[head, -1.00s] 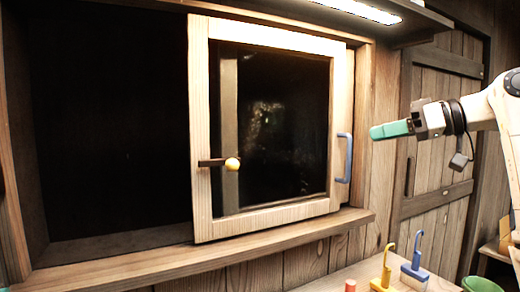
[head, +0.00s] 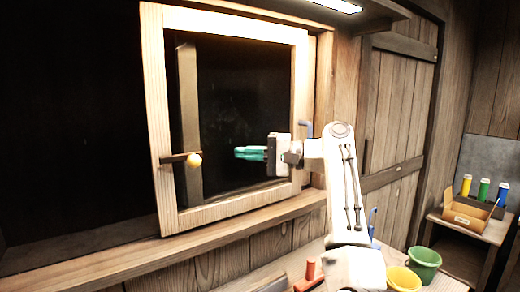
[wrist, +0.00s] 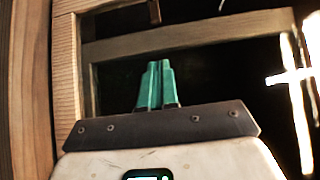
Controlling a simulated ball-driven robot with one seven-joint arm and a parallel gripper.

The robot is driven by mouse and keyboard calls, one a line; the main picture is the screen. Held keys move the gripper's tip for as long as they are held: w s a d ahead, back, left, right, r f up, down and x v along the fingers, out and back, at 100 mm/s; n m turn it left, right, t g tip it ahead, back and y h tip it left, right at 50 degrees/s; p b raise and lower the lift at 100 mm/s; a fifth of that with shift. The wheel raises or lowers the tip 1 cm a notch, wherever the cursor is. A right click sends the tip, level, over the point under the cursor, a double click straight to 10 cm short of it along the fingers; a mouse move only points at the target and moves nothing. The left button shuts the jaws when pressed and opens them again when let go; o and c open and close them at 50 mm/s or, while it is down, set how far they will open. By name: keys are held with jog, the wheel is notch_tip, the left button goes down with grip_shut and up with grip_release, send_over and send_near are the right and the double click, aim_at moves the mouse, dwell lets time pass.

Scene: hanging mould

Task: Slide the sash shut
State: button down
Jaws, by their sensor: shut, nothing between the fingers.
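The sash (head: 153,120) is a pale wooden frame with a dark pane. It stands at the right of the window opening, leaving the dark left part (head: 70,120) uncovered. A yellow knob (head: 194,160) on a dark bar sits on its left stile. A blue handle (head: 306,127) is on its right stile, mostly hidden behind my arm. My gripper (head: 237,153) is shut and empty, its green fingers in front of the pane, pointing left between handle and knob. Its fingers also show in the wrist view (wrist: 156,65), with wooden frame bars beyond. I cannot tell any contact with the sash.
A sill (head: 110,255) runs below the window. A green cup (head: 424,262) and a yellow cup (head: 403,280) stand low in front, near a red-handled tool (head: 310,272). A side table at right bears a box (head: 467,214) and coloured bottles. A plank door (head: 400,110) is behind.

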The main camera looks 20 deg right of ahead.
aim_at(208, 151)
jog(key=p+x, duration=0.1)
jog(key=x, duration=0.3)
jog(key=shift+a+r, duration=0.1)
jog(key=shift+a, duration=0.05)
jog(key=shift+s+a+p, duration=0.25)
jog(key=shift+a+p, duration=0.1)
jog(key=shift+a, duration=0.45)
jog(key=shift+s+a+p, duration=0.3)
jog(key=shift+a+p, duration=0.05)
jog(key=shift+a, duration=0.45)
jog(key=shift+a, duration=0.15)
